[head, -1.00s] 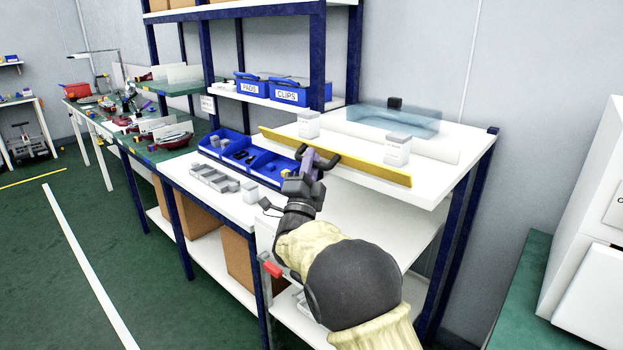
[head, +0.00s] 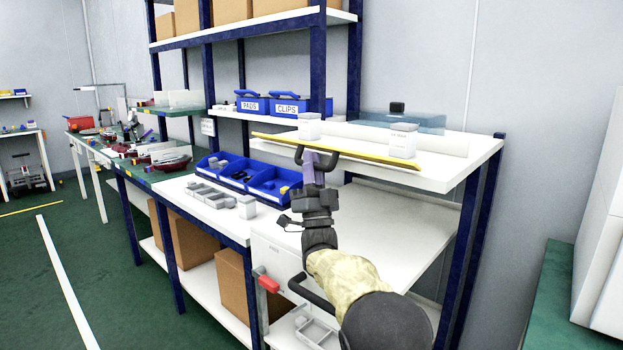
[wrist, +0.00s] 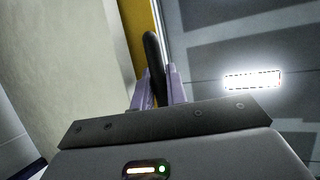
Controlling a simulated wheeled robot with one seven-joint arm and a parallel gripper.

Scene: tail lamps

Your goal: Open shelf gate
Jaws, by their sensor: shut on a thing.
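The shelf gate is a long yellow bar (head: 370,159) along the front edge of the white upper shelf (head: 455,172), with a black loop handle (head: 329,163) near its middle. It shows now as a thin strip. My gripper (head: 311,168) comes up from below with its lavender fingers shut on the handle. In the wrist view, the black handle (wrist: 152,55) stands between the fingers of my gripper (wrist: 154,88), with part of the yellow gate (wrist: 141,35) behind it. The fingers hide part of the handle.
Small white boxes stand behind the gate at left (head: 309,127) and right (head: 403,141). A clear bluish cover (head: 420,122) is at the back of the shelf. Blue bins (head: 270,183) and a grey tray (head: 210,197) sit on the bench below. A red handle (head: 269,284) is lower down.

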